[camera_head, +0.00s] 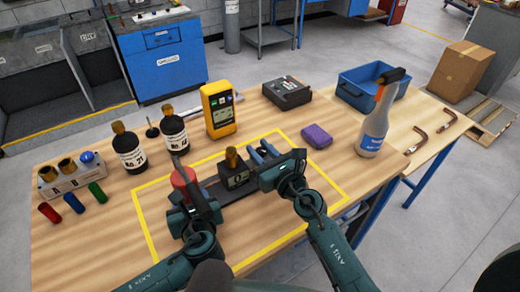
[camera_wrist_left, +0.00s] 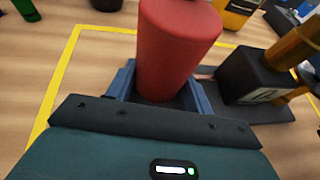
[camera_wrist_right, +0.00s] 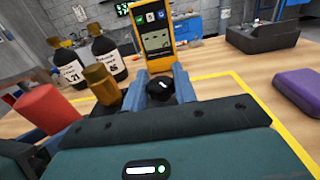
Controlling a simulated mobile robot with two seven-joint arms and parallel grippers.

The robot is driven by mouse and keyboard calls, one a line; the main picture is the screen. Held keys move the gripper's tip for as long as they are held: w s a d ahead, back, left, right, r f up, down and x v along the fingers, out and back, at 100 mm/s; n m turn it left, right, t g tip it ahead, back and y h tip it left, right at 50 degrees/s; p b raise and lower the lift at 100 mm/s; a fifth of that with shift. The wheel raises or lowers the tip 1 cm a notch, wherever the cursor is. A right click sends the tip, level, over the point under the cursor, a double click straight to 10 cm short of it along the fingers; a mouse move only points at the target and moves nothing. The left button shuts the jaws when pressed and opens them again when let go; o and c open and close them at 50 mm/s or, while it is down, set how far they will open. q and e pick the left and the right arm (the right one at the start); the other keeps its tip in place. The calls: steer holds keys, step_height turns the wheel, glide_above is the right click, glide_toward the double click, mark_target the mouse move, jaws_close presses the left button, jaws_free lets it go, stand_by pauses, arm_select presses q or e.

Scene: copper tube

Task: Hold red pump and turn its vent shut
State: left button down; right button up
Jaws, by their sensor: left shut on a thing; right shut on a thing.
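The red pump (camera_head: 183,177) is an upright red cylinder on a dark base plate inside the yellow outline. My left gripper (camera_head: 186,190) is shut on the red pump; in the left wrist view its blue fingers sit either side of the red body (camera_wrist_left: 175,45). Right of it on the same plate stands a black block (camera_head: 238,179) with a brass fitting on top. My right gripper (camera_head: 262,154) is shut on a small black knob (camera_wrist_right: 160,88), seen between its fingers in the right wrist view. The fingers hide the knob in the head view.
Behind stand two black bottles (camera_head: 128,150) and a yellow meter (camera_head: 219,110). A purple block (camera_head: 317,135) and a spray bottle (camera_head: 375,130) are at the right. A rack (camera_head: 72,176) with colored caps is at the left. The front left tabletop is clear.

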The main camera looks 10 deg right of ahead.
stand_by(0.4)
steer(key=o, duration=0.9)
steer(key=shift+o, duration=0.2)
steer(key=shift+s+d+f, duration=0.1)
steer(key=v, duration=1.2)
